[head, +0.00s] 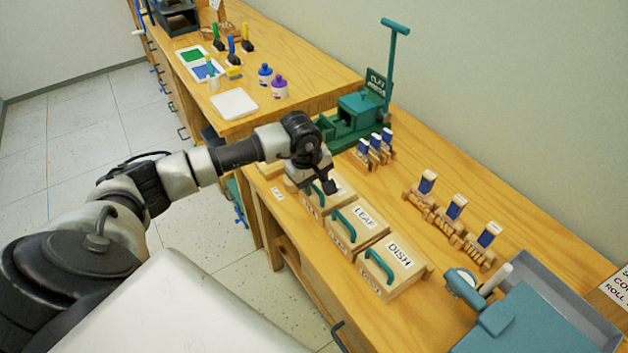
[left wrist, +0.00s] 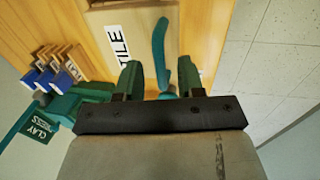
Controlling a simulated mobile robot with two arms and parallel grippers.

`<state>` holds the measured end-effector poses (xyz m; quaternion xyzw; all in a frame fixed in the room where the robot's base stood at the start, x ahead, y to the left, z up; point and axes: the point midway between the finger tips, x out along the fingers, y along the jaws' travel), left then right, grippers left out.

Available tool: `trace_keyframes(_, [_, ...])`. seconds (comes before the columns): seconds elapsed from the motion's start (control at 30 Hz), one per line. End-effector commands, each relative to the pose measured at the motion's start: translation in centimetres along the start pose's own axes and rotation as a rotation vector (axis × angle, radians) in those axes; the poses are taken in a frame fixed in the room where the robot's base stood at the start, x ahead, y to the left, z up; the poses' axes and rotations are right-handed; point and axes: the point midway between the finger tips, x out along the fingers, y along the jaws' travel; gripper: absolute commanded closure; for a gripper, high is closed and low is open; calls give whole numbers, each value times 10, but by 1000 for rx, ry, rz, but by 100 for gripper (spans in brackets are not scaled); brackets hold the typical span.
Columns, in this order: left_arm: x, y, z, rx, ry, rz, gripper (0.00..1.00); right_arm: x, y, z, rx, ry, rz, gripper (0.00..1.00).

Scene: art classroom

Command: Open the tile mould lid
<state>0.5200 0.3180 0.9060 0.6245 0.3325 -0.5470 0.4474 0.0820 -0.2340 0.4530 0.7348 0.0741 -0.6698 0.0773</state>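The tile mould (head: 311,207) is the leftmost of three wooden boxes in the head view, partly hidden by my left gripper (head: 321,184). Its lid looks closed. In the left wrist view its white TILE label (left wrist: 117,40) and curved teal handle (left wrist: 159,55) show ahead of the fingers. My left gripper (left wrist: 158,78) is open, with its two teal fingers apart and the near end of the handle in line with the gap. I cannot tell whether the fingers touch the handle. My right gripper is not in view.
The leaf mould (head: 343,241) and dish mould (head: 401,288) stand to the right. A green clay press (head: 361,108) is behind, with several blue-and-wood stamps (head: 455,207) along the back. A teal machine with a grey tray (head: 570,290) is at front right.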

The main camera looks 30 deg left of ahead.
Motion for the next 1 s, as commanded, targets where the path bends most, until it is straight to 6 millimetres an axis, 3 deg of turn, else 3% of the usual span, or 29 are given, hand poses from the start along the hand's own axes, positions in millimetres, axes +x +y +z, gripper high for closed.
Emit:
trace_keyframes(0.3, [4,0,0,1,-1,0,62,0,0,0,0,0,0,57])
trace_keyframes(0.57, [4,0,0,0,-1,0,100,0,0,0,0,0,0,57])
trace_keyframes(1.0, [3,6,-1,0,-1,-17,100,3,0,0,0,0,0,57])
